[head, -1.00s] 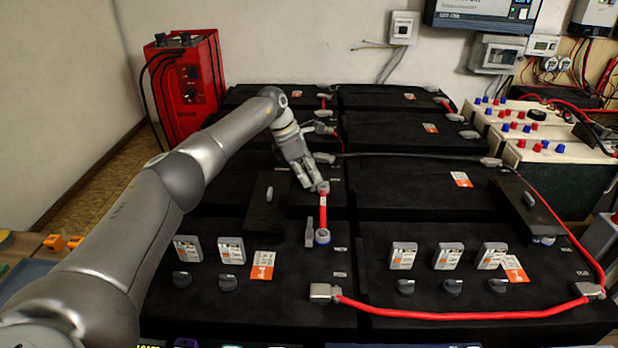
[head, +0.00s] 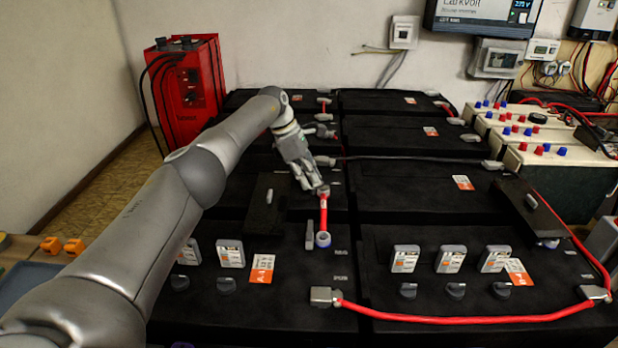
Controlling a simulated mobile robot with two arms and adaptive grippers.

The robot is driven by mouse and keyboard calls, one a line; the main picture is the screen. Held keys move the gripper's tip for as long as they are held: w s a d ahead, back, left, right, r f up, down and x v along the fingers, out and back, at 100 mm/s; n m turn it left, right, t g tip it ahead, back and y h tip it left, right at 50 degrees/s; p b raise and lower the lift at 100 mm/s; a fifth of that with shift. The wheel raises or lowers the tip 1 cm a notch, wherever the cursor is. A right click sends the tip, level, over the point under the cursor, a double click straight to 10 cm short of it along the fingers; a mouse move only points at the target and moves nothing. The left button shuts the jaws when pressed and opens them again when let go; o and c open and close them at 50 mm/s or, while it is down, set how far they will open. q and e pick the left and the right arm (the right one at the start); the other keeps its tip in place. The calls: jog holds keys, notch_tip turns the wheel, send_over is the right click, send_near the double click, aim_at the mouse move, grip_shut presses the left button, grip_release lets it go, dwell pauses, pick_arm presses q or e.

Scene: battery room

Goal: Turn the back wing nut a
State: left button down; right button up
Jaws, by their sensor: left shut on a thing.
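My left gripper (head: 316,187) comes in from the left and points down at the back end of a short red cable link (head: 323,212). It is shut on the small grey back wing nut (head: 324,189) there; the fingers partly hide the nut, so its wing angle is hard to tell. The front end of the link sits on a terminal with a blue-grey ring (head: 323,239) on the near left battery (head: 300,290). A small grey upright piece (head: 309,235) stands beside that terminal. My right gripper is not in view.
Black batteries fill the middle in two columns. A raised dark cover (head: 265,203) stands left of the gripper. A long red cable (head: 450,319) runs along the front right. A red charger (head: 185,90) stands at the back left, and test boxes (head: 560,175) at the right.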

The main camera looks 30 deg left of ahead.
pick_arm(q)
jog(key=c, duration=1.8)
grip_release()
jog(key=v, duration=1.2)
jog(key=shift+r, duration=0.1)
